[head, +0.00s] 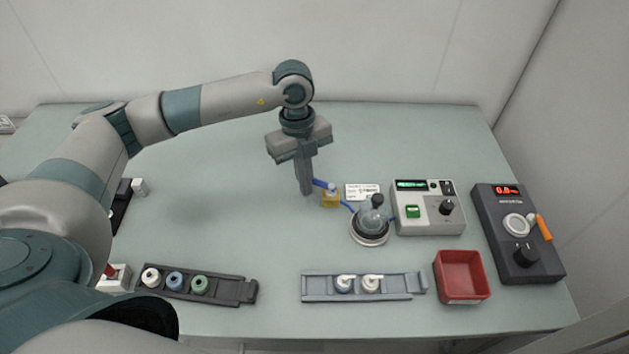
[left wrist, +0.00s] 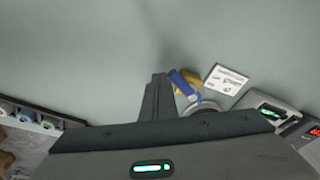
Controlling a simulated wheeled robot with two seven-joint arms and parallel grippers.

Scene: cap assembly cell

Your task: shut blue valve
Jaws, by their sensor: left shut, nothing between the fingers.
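The blue valve has a blue lever (head: 321,183) on a small yellow block (head: 330,200), left of the glass dome vessel. The lever points left, toward my gripper. My left gripper (head: 306,191) points down, shut and empty, just left of the valve. From the head its fingers look very close to the lever's free end; I cannot tell if they touch. In the left wrist view the blue lever (left wrist: 182,84) and part of the yellow block (left wrist: 190,79) show right beside the shut fingers (left wrist: 158,82). My right gripper is not in view.
The dome vessel (head: 369,226), a label card (head: 362,191) and a grey control box (head: 428,208) stand right of the valve. A dark device (head: 518,235) and a red bin (head: 461,275) are farther right. Racks with caps line the front.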

